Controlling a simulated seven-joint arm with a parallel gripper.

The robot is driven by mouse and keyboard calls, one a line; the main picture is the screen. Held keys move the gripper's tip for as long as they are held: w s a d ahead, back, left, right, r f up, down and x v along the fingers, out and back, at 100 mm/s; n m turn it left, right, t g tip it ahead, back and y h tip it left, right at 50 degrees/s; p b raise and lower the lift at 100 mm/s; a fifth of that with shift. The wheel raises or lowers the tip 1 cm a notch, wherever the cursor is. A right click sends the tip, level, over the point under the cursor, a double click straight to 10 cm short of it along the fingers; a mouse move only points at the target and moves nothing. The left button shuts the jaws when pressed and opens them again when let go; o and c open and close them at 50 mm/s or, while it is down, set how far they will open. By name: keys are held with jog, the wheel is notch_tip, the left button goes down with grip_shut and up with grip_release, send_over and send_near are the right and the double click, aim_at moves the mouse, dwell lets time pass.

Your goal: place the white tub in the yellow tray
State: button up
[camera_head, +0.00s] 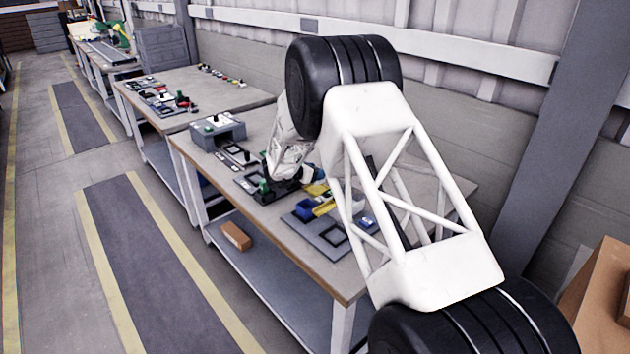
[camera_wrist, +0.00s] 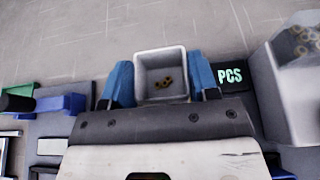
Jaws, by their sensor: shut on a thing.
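The white tub (camera_wrist: 160,62) is a small square open container with a few brass-coloured pieces inside, in the middle of the wrist view. My gripper (camera_wrist: 162,82) has blue fingers on its left and right sides and is shut on it. In the head view my gripper (camera_head: 312,174) is over the workbench, and the tub cannot be made out there. Yellow shows in two patches near it, one just below the gripper (camera_head: 316,190) and one beside a blue bin (camera_head: 323,208). I cannot tell which is the yellow tray. No yellow tray shows in the wrist view.
In the wrist view a larger pale container (camera_wrist: 285,100) with brass rings stands at right, next to a dark "PCS" label (camera_wrist: 230,76). A blue part (camera_wrist: 62,103) lies at left. In the head view a grey box (camera_head: 218,130) stands farther back on the bench (camera_head: 215,165).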

jog(key=shift+f, duration=1.85)
jog(key=shift+f, duration=0.1)
jog(key=o, duration=0.9)
jog(key=shift+s+a+r, duration=0.3)
jog(key=shift+r, duration=0.05)
jog(key=v, duration=1.1)
jog(key=shift+r, duration=0.1)
